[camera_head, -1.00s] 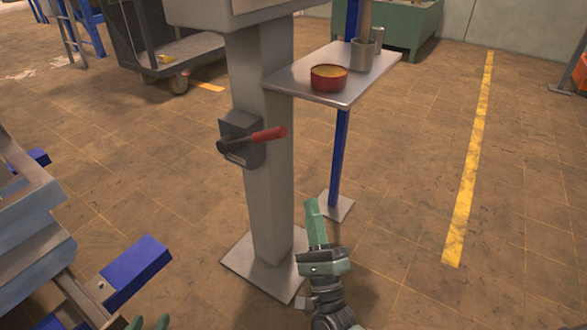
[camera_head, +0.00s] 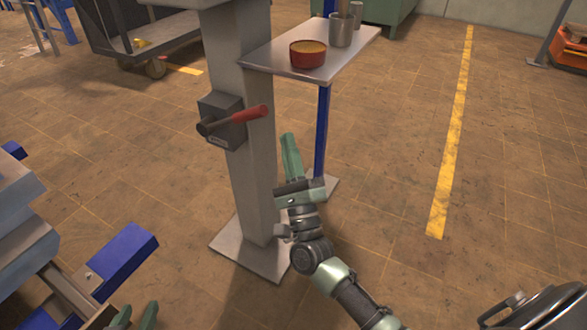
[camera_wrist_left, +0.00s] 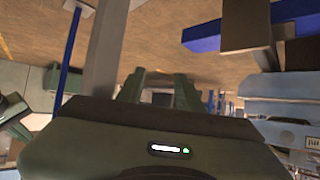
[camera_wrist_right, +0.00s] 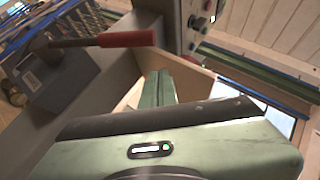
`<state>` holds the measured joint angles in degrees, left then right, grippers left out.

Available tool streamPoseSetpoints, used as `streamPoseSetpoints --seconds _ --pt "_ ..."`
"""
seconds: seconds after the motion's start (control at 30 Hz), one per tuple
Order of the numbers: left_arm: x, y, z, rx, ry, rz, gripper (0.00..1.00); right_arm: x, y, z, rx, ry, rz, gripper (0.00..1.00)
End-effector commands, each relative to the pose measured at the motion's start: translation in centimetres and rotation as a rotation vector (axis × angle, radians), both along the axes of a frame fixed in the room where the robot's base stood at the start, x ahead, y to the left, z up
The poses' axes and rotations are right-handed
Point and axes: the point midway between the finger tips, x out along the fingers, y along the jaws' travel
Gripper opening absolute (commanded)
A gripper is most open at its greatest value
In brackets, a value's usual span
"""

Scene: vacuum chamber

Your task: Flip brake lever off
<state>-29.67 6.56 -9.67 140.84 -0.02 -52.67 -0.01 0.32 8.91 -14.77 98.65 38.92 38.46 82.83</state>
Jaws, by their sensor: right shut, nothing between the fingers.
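The brake lever (camera_head: 250,114) has a red grip and a dark shaft. It sticks out to the right from a grey box (camera_head: 223,105) on the side of a grey post. It also shows in the right wrist view (camera_wrist_right: 125,39), left of and above the fingers. My right gripper (camera_head: 288,140) is shut and empty, pointing up, just right of the post and a little below the red grip, apart from it. Its fingers also show in the right wrist view (camera_wrist_right: 158,85). My left gripper (camera_head: 136,314) is open and empty at the bottom edge, far below the lever.
The grey post (camera_head: 256,190) stands on a floor plate. A small shelf (camera_head: 285,62) on a blue leg, right of the post, carries a red tin (camera_head: 308,53) and metal cups (camera_head: 341,30). A blue-ended frame (camera_head: 120,260) is at lower left.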

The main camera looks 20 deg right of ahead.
Motion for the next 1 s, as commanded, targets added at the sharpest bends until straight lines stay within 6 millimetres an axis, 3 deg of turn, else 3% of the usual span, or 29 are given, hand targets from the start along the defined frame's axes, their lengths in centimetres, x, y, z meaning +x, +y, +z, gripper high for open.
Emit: streamPoseSetpoints --seconds 0.3,1.0 --pt "-0.5 0.2 -0.6 0.009 0.039 0.004 0.36 2.0 1.8 3.1 0.002 -0.001 0.0 0.0" --pt "-1.0 0.5 -0.7 0.017 0.077 0.006 0.36 2.3 2.2 3.8 -0.008 0.01 0.0 0.0"
